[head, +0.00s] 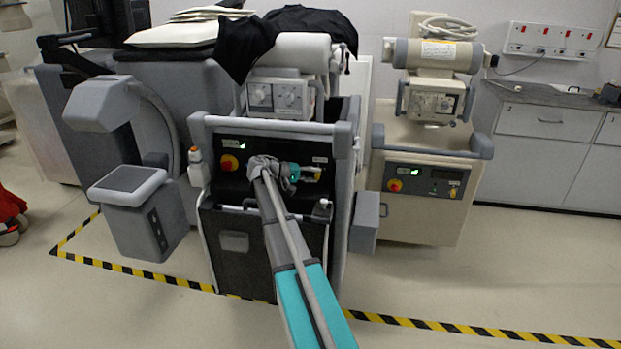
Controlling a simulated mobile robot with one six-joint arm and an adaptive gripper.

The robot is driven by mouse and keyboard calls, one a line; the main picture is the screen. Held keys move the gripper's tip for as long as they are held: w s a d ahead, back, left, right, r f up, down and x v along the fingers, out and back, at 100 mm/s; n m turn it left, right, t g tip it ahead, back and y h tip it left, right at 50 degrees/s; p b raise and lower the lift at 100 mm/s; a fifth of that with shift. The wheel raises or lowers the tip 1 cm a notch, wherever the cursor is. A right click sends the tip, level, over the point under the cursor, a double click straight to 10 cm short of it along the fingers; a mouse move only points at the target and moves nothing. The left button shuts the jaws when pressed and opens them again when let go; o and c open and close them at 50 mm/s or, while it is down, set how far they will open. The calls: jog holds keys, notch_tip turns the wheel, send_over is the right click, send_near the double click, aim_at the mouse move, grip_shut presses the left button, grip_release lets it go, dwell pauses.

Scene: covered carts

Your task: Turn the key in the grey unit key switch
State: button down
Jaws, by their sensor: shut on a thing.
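The grey unit (340,215) stands in the middle of the head view, with a black front panel (262,146). My arm reaches up to this panel from below. My gripper (304,173) points right at the panel's right part, at the key switch area. It is shut on the key, of which only a small yellowish part (318,174) shows beside the fingers. The fingers and wrist hide most of the key and the switch, so the key's angle cannot be told.
A red stop button (228,163) on yellow and a green display sit left on the same panel. A push rail (270,126) runs above it. A beige unit (425,217) with a similar panel stands to the right. Striped tape (430,324) marks the clear floor.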

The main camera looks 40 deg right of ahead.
jog(key=shift+f+h+b, duration=0.25)
jog(key=shift+h+b, duration=0.15)
jog(key=shift+b, duration=0.5)
jog(key=shift+n+g+h+b, duration=0.4)
jog(key=shift+g+h+b, duration=0.25)
jog(key=shift+b, duration=0.55)
jog(key=shift+r, duration=0.1)
jog(key=shift+c, duration=1.4)
grip_release()
